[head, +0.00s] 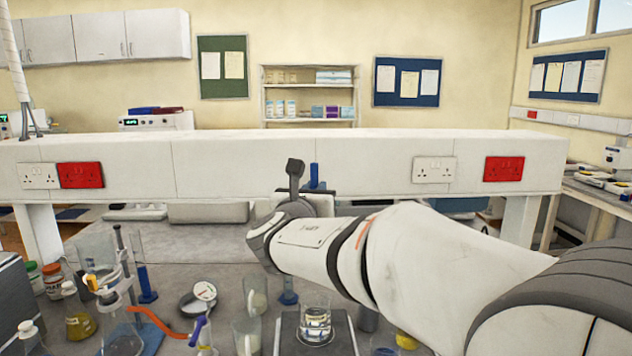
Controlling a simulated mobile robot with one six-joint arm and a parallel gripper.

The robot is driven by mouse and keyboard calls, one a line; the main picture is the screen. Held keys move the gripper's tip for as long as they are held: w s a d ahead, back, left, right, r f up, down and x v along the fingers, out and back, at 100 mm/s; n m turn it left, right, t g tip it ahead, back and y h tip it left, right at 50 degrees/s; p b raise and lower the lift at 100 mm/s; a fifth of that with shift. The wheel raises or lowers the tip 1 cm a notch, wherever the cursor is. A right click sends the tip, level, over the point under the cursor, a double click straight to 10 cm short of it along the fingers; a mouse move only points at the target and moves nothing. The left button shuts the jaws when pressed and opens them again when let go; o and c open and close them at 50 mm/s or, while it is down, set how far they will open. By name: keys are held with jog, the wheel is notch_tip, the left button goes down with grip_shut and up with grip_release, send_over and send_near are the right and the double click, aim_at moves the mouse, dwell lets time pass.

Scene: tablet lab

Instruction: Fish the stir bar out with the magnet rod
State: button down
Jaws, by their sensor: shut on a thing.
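My gripper (318,202) is raised above the bench, in front of the white service beam, and is mostly hidden by my wrist. A blue upright piece (314,176) shows at its jaws and seems to be the magnet rod's upper end, held in the grip. The rod's lower part is hidden behind my arm. A glass beaker with clear liquid (316,325) stands on a dark flat plate (286,338) at the front, below my forearm. I cannot make out the stir bar in it.
Glassware crowds the plate's left: a jug (246,335), a yellow-filled flask (78,318), and a clamp stand (122,255) with an orange tube (155,320). A blue-based cylinder (288,292) stands behind the plate. The white beam (230,165) spans the bench's back.

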jog(key=shift+f+b, duration=1.25)
jog(key=shift+f, duration=0.7)
notch_tip(320, 180, down, 6)
jog(key=b, duration=0.6)
jog(key=shift+f, duration=0.2)
jog(key=shift+f+b, duration=0.3)
jog(key=shift+b, duration=0.1)
jog(key=shift+r, duration=0.2)
jog(key=shift+r+p, duration=1.85)
jog(key=shift+r, duration=0.5)
jog(key=shift+r+p, duration=2.6)
jog(key=shift+r, duration=1.05)
